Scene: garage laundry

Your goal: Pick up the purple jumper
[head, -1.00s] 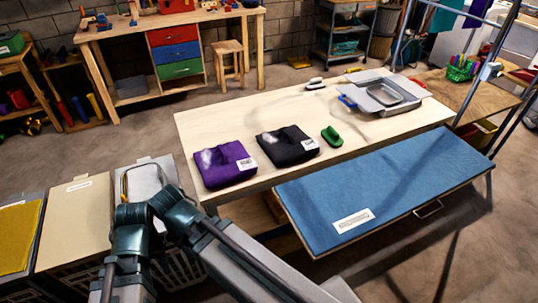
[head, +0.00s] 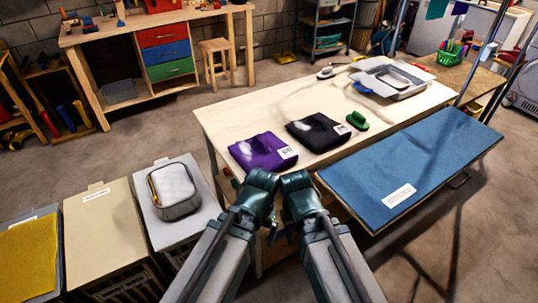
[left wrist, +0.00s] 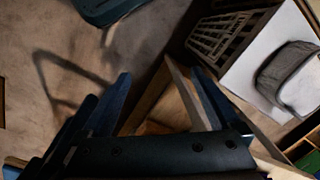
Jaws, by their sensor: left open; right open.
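The purple jumper (head: 262,152) lies folded with a white tag at the near left corner of the pale wooden table (head: 225,118). My right gripper (head: 284,230) is open and empty in front of the table's near edge, below the jumper in the head view and apart from it. My left gripper (left wrist: 160,103) is open in the left wrist view, with a wooden table part visible between its fingers. In the head view its fingers are mostly hidden behind my own arm. The jumper is not seen in the left wrist view.
A grey tub (head: 392,78) is at the far end. A blue padded board (head: 415,170) adjoins the table.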

